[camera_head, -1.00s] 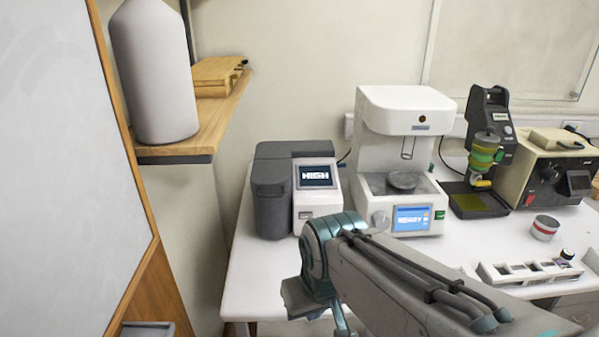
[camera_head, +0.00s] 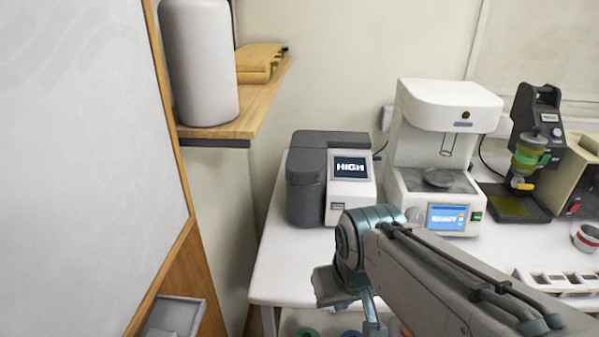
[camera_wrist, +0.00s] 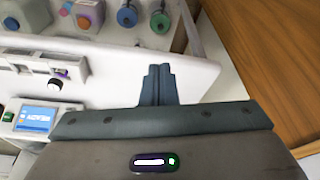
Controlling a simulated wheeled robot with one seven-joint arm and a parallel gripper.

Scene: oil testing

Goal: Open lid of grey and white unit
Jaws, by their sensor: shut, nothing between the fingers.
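The grey and white unit (camera_head: 346,188) stands at the left end of the white table in the head view. Its dark grey lid (camera_head: 330,140) is closed over the left part, and its small screen reads "HIGH". In the wrist view my gripper (camera_wrist: 158,72) is shut and empty, its two fingers together in front of the white table's edge. The unit is not in the wrist view.
A white machine (camera_head: 440,150) with a "READY" screen stands right of the unit. A wooden shelf (camera_head: 262,100) with a grey cylinder (camera_head: 200,65) overhangs at left. A white sample rack (camera_head: 560,280) lies at right. The white table (camera_head: 285,270) is bare before the unit.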

